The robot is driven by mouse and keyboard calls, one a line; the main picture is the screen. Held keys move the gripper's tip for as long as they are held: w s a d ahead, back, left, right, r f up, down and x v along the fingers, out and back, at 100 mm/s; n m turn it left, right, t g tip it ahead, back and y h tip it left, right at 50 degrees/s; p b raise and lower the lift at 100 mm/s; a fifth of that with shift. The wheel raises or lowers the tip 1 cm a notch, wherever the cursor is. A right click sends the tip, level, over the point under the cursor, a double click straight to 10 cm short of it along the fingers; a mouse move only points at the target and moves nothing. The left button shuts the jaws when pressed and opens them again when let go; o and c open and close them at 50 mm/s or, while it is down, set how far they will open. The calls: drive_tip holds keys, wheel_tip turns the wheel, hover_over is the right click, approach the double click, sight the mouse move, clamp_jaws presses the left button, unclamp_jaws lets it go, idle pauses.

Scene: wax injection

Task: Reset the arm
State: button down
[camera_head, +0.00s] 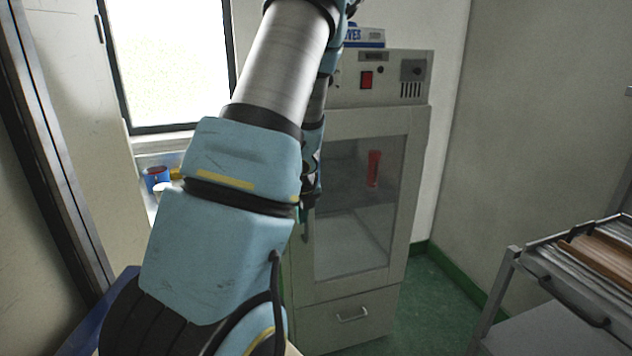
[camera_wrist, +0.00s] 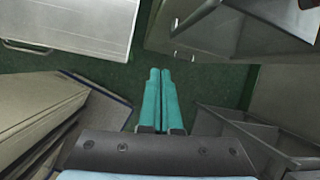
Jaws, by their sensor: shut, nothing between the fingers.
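My arm is raised and bent across the middle of the head view, in front of a grey cabinet (camera_head: 415,190) with a glass door. My gripper (camera_wrist: 160,72) shows in the wrist view as two teal fingers side by side, shut with nothing between them. It points down over the dark green floor (camera_wrist: 70,62). In the head view the gripper is mostly hidden behind my own arm.
A red tube (camera_head: 374,169) stands behind the cabinet's glass. A box marked with letters (camera_head: 364,38) lies on top. A metal rack with files (camera_head: 600,262) stands at right. A blue cup (camera_head: 155,180) sits on the counter at left, below the window (camera_head: 165,60).

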drive_tip(key=s+r+n+g, duration=0.1)
drive_tip(key=s+r+n, duration=0.2)
drive_tip(key=s+n, duration=0.3)
drive_tip(key=s+a+r+n+g, duration=0.1)
drive_tip(key=s+r+n, duration=0.2)
drive_tip(key=s+n, duration=0.4)
drive_tip(key=s+r+n+g, duration=0.1)
drive_tip(key=s+r+n, duration=0.2)
drive_tip(key=s+n, duration=0.4)
drive_tip(key=n, duration=0.9)
drive_tip(key=shift+a+h, duration=0.2)
drive_tip(key=shift+h, duration=0.2)
drive_tip(key=shift+s, duration=0.1)
